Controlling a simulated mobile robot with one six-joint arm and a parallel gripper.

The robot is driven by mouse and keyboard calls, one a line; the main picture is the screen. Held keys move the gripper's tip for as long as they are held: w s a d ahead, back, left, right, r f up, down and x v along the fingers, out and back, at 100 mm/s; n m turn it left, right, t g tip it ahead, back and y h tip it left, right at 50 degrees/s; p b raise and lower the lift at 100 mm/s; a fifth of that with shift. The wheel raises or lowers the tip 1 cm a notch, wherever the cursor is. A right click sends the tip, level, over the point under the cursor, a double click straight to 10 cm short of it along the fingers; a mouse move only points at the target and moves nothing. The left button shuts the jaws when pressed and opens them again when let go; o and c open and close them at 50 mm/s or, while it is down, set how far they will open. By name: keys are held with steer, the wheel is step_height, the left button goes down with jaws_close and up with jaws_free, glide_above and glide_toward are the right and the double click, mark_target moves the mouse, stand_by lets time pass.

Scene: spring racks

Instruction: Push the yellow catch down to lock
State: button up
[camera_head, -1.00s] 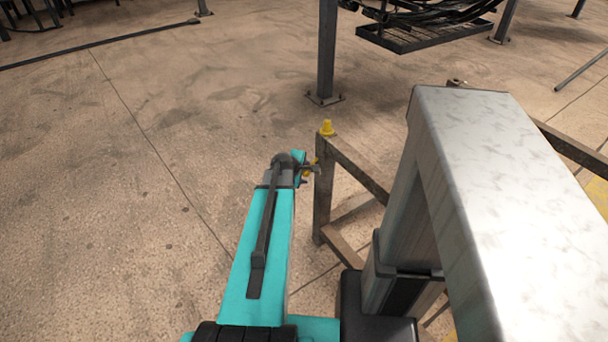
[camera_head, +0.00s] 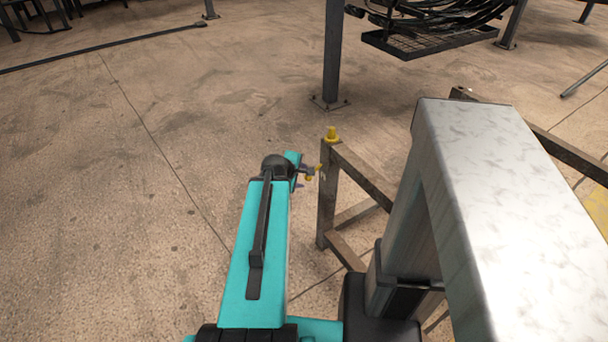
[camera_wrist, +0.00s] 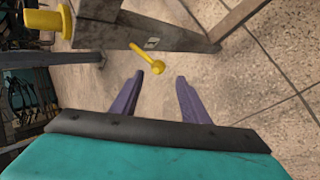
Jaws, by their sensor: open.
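A small yellow catch (camera_wrist: 148,57), a thin lever with a round knob, sticks out from the side of the rusty metal rack (camera_wrist: 155,32) in the wrist view. In the head view the catch (camera_head: 318,168) shows small beside the rack post, partly hidden by my gripper. My gripper (camera_wrist: 162,80) has two purple fingers spread apart with nothing between them. The knob lies just beyond the fingertips and looks apart from them. My gripper also shows in the head view (camera_head: 307,178), left of the post.
A yellow cap (camera_head: 331,135) sits on top of the rack post (camera_head: 327,205); it also shows at upper left in the wrist view (camera_wrist: 45,27). A grey upright (camera_head: 332,60) and a black mesh tray (camera_head: 430,38) stand behind.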

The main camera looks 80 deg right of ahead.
steer(key=shift+w+a+r+p, duration=0.15)
steer(key=shift+r+p, duration=0.4)
steer(key=shift+p, duration=1.2)
steer(key=a+r+p, duration=0.1)
steer(key=p, duration=0.4)
steer(key=shift+w+a, duration=0.15)
steer(key=shift+f, duration=0.1)
